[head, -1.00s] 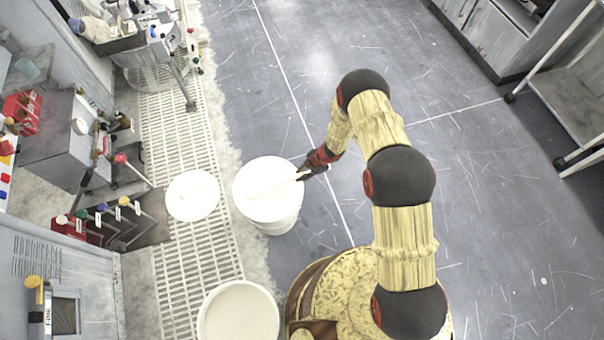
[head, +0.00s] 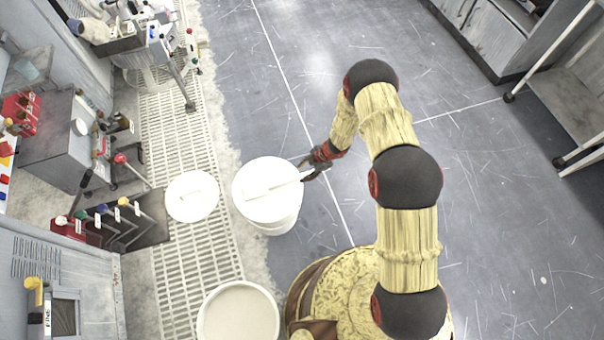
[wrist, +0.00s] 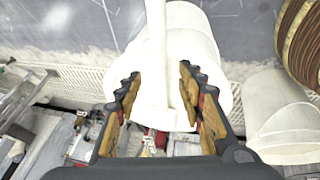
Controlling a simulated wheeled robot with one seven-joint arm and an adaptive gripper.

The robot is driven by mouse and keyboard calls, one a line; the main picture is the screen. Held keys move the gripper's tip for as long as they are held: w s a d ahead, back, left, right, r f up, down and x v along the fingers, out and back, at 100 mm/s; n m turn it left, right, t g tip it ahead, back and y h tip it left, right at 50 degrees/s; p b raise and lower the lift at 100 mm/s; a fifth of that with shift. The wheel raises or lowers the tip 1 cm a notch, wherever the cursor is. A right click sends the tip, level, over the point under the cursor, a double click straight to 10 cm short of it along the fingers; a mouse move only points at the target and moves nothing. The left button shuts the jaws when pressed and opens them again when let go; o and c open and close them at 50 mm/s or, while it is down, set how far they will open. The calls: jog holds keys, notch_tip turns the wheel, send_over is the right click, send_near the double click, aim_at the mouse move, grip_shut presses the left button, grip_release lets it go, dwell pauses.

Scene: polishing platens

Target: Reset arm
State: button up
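My gripper (head: 305,168) is at the right rim of a white lidded bucket (head: 283,217) in the head view. A white bar-like handle (head: 284,182) lies over the lid and reaches toward my fingers. In the wrist view, my gripper (wrist: 161,74) has its two fingers spread wide. The white handle (wrist: 157,40) runs between them, with gaps on both sides. My arm arches from the lower right of the head view to the bucket.
A white round lid (head: 192,197) with a small bar lies left of the bucket. An open white bucket (head: 238,314) stands at the bottom. Bottle racks and machines (head: 62,140) line the left. Grey floor (head: 500,210) is free at the right, beside a metal cart (head: 575,95).

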jog(key=v, duration=0.8)
jog(key=shift+r, duration=0.25)
jog(key=shift+d, duration=0.15)
